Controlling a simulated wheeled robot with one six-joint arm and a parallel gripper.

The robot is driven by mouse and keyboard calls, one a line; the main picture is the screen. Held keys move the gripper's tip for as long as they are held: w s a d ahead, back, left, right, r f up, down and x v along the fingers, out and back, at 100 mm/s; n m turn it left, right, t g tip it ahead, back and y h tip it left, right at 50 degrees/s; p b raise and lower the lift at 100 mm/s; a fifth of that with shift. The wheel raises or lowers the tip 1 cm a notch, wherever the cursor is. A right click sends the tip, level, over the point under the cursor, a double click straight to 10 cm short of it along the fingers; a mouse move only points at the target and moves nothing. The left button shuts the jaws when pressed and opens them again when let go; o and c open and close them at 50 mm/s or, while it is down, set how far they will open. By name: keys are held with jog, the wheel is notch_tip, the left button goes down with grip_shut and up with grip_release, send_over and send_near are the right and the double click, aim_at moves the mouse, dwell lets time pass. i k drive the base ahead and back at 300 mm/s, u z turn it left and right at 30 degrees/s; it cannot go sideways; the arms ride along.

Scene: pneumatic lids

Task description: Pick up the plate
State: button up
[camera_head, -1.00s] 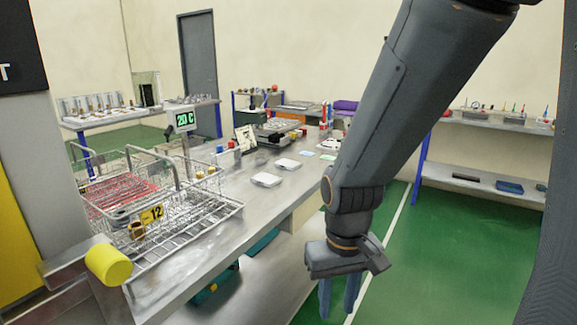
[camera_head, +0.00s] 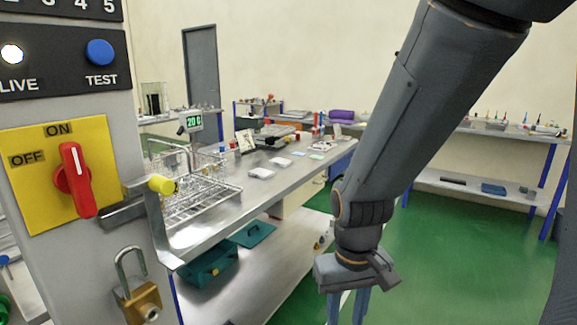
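I cannot tell for sure which thing is the plate. Two small flat white pieces, a nearer one (camera_head: 261,172) and a farther one (camera_head: 281,162), lie on the steel bench top, and a small whitish dish-like thing (camera_head: 322,146) lies farther back. My gripper (camera_head: 347,308) hangs in front of the bench's right side, pointing down. Its two blue fingers are apart with nothing seen between them, so it looks open and empty. The fingertips are cut off by the bottom edge of the picture.
A wire basket (camera_head: 205,200) stands at the bench's near end. A teal box (camera_head: 208,266) and teal lid (camera_head: 252,233) are on the lower shelf. A panel with a red switch (camera_head: 74,180) and padlock (camera_head: 138,300) stands at left. Green floor (camera_head: 460,265) is clear at right.

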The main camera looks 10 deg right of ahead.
aim_at(280, 161)
jog(key=z, duration=0.65)
jog(key=i, duration=0.8)
jog(key=z, duration=0.65)
jog(key=i, duration=0.9)
jog(key=u, duration=0.8)
jog(key=i, duration=0.95)
jog(key=u, duration=0.9)
